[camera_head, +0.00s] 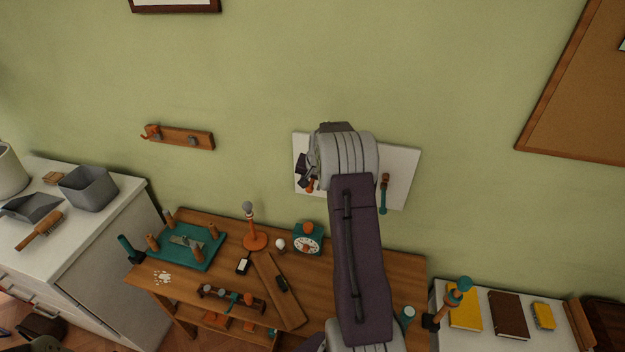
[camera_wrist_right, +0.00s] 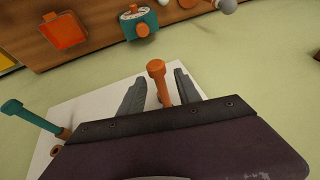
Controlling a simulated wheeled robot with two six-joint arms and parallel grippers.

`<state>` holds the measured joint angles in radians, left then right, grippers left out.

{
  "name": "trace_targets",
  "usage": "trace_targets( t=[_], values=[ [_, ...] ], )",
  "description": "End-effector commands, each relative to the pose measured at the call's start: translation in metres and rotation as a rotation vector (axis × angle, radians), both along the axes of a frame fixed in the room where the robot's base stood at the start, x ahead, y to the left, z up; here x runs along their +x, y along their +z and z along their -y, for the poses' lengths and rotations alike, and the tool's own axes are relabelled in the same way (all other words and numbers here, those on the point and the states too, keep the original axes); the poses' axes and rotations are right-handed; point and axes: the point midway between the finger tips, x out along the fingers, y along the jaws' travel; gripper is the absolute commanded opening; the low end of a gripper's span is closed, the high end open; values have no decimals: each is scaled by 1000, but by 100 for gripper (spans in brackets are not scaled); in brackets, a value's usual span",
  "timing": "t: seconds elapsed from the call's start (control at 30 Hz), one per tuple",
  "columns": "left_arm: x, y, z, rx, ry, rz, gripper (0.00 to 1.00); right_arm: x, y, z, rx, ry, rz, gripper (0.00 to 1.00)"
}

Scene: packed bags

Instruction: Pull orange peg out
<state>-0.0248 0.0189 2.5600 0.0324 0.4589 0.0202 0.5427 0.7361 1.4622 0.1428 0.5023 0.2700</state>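The orange peg (camera_wrist_right: 157,72) sticks out from a white board (camera_head: 400,165) on the green wall. In the right wrist view its round head and shaft stand between the two fingers of my right gripper (camera_wrist_right: 159,78). The fingers are open, with a gap showing on each side of the peg. In the head view my right gripper (camera_head: 307,170) is at the board's left part, and a bit of the orange peg (camera_head: 311,186) shows below it. My right arm hides the board's middle. The left gripper is not in view.
A teal peg (camera_wrist_right: 28,115) stands on the same board, right of my arm in the head view (camera_head: 383,197). A wooden desk (camera_head: 220,265) below holds a clock (camera_head: 308,239), a teal peg tray (camera_head: 187,247) and an orange stand (camera_head: 254,240). Open wall surrounds the board.

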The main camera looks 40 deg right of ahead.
Motion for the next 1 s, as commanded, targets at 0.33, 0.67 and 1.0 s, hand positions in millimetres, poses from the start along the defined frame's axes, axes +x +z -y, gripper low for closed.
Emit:
trace_targets(
  t=[0.33,0.67,1.0],
  values=[
    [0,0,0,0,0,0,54,0,0,0,1,0,-1,0],
    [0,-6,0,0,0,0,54,-6,0,-8,1,0,-1,0],
    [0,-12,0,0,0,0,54,-17,0,-21,0,1,0,0]
  ],
)
